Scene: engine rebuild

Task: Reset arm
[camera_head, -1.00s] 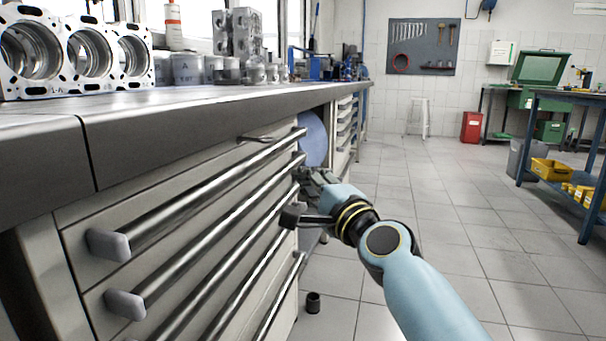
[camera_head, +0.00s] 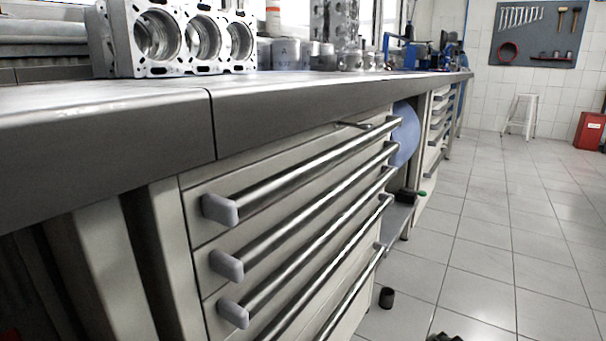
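Only a small dark piece, which looks like the tip of my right gripper (camera_head: 446,337), shows at the bottom edge, right of the middle. The rest of that arm is out of the picture. Whether its fingers are open or shut cannot be told. My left gripper is not in view. The drawer cabinet (camera_head: 290,215) under the workbench fills the middle, with long metal bar handles. Its drawers look closed.
The workbench top (camera_head: 300,88) carries an engine block (camera_head: 180,45) and metal parts. The tiled floor at right is clear.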

